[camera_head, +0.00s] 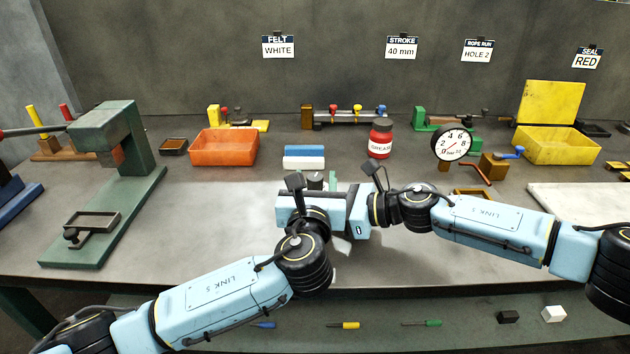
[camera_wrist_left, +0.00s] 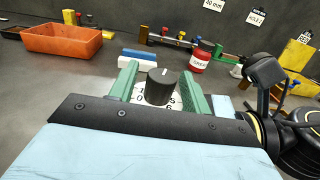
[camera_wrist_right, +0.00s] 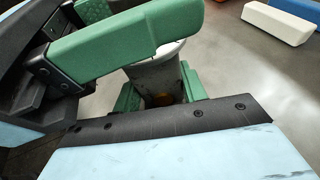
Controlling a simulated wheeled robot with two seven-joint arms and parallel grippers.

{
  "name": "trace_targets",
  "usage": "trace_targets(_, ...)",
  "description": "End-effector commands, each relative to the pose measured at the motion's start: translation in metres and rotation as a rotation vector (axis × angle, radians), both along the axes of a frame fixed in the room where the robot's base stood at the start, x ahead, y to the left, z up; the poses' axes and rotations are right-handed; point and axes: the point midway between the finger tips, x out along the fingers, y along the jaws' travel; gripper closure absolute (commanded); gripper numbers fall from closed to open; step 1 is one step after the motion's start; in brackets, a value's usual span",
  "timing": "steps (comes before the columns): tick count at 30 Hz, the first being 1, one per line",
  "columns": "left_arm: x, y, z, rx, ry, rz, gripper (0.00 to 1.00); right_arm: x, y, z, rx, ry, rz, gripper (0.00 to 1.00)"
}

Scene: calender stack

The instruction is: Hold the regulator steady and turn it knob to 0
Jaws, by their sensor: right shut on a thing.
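The regulator's black knob (camera_wrist_left: 161,87) has a white pointer mark and sits above a white numbered dial (camera_wrist_left: 150,100); its top also shows in the head view (camera_head: 315,179). My left gripper (camera_wrist_left: 160,88) has its green fingers on either side of the knob, with a visible gap on the left side. In the head view both grippers meet mid-table and hide most of the regulator.
A green press (camera_head: 120,150) stands at left, a yellow bin (camera_head: 555,147) at right.

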Motion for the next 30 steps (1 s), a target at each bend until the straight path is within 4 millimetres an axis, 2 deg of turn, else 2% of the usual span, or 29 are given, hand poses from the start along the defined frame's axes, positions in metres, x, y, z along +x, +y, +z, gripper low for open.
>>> trace_targets(6,-0.002,0.000,0.000,0.000,0.000,-0.001,0.52,-0.001,0.001,-0.002,-0.001,0.003,0.002,0.71)
trace_targets(10,-0.013,0.000,-0.001,0.000,0.000,-0.003,0.52,-0.001,0.000,-0.002,-0.001,0.003,0.002,0.71)
trace_targets(24,-0.103,0.007,-0.001,0.000,0.002,-0.003,0.52,-0.001,0.000,-0.002,-0.001,0.003,0.002,0.71)
trace_targets(30,-0.119,0.008,0.000,0.000,0.001,0.000,0.52,-0.001,0.000,-0.002,-0.001,0.003,0.002,0.71)
